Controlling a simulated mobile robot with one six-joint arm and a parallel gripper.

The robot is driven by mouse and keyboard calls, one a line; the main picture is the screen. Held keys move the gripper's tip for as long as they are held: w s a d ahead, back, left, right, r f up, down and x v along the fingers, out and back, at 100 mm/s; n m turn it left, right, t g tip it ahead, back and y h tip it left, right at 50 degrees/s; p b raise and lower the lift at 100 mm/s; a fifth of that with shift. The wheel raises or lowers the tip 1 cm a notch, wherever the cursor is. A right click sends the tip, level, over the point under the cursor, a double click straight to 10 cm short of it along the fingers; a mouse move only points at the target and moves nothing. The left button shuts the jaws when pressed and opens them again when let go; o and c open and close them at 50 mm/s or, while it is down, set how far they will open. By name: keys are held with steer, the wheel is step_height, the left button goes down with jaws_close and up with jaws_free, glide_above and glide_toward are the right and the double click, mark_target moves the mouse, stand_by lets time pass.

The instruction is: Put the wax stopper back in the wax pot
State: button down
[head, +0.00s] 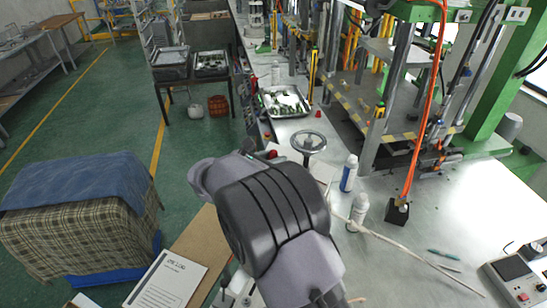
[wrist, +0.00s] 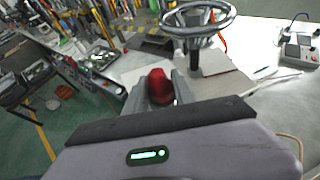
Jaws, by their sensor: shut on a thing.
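My gripper (wrist: 159,88) is in the wrist view, its two grey fingers shut on a red rounded piece, which looks like the wax stopper (wrist: 158,82). The stopper sits between the fingers with its red top showing; its lower part is hidden. In the head view my arm hides the gripper, and a small red bit (head: 273,154), perhaps the stopper, shows past its far edge. I cannot pick out the wax pot for certain in either view.
A metal handwheel (head: 309,143) on a post stands close beyond my gripper; it also shows in the wrist view (wrist: 198,18). Two white bottles (head: 349,173) (head: 359,210), a black block (head: 397,211) and a control box (head: 514,279) stand on the bench. A metal tray (head: 284,101) lies farther back.

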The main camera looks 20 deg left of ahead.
steer(key=c, duration=1)
jaws_free()
steer(key=shift+f, duration=0.1)
steer(key=shift+o, duration=0.2)
steer(key=b+v, duration=0.1)
steer(key=v, duration=1.6)
steer(key=shift+s, duration=0.2)
steer(key=shift+a, duration=0.1)
